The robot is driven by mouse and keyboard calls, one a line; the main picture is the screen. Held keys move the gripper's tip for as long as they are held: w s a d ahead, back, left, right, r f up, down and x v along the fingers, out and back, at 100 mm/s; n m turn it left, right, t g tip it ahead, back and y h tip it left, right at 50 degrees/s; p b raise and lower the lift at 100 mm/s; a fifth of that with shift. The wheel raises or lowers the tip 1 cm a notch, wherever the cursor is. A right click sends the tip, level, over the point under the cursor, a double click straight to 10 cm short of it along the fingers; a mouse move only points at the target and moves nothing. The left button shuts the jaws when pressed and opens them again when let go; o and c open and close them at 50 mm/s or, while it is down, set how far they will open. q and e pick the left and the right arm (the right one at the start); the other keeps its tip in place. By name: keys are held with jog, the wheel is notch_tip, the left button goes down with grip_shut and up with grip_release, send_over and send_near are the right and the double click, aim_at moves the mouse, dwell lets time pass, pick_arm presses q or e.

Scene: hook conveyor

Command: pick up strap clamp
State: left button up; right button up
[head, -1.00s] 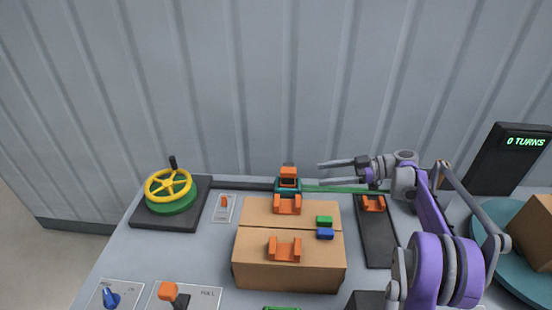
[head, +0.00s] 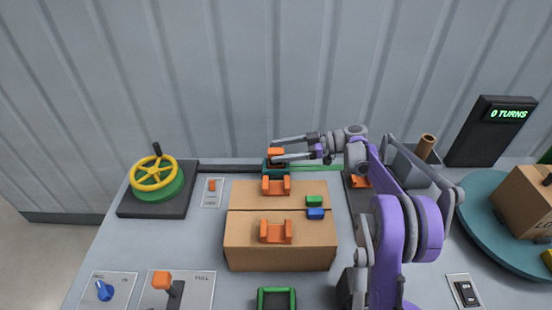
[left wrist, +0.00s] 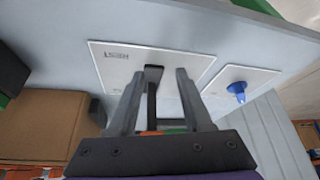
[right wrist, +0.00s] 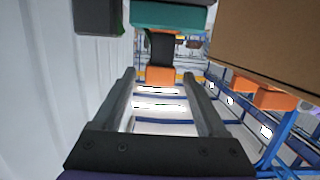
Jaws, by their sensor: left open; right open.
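Orange U-shaped clamp pieces lie in the head view: one at the back of the cardboard box (head: 276,187), one at its front (head: 275,232), and one (head: 360,181) on a dark pad. I cannot tell which is the strap clamp. My right gripper (head: 274,149) is open around the orange block (head: 277,151) on the teal carriage (head: 273,168). In the right wrist view the block (right wrist: 160,75) sits between the open fingers, apparently untouched. My left gripper (left wrist: 156,73) shows only in the left wrist view, open, with a lever's black stem (left wrist: 152,95) between its fingers.
The cardboard box (head: 280,258) also carries green and blue blocks. A yellow handwheel (head: 153,173) stands left; an orange-knobbed lever (head: 162,281) and a blue knob (head: 104,291) are at front left. A teal turntable (head: 490,230) bears another box at right.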

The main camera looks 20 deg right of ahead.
jog(key=shift+x, duration=0.9)
jog(key=shift+d, duration=0.1)
grip_shut()
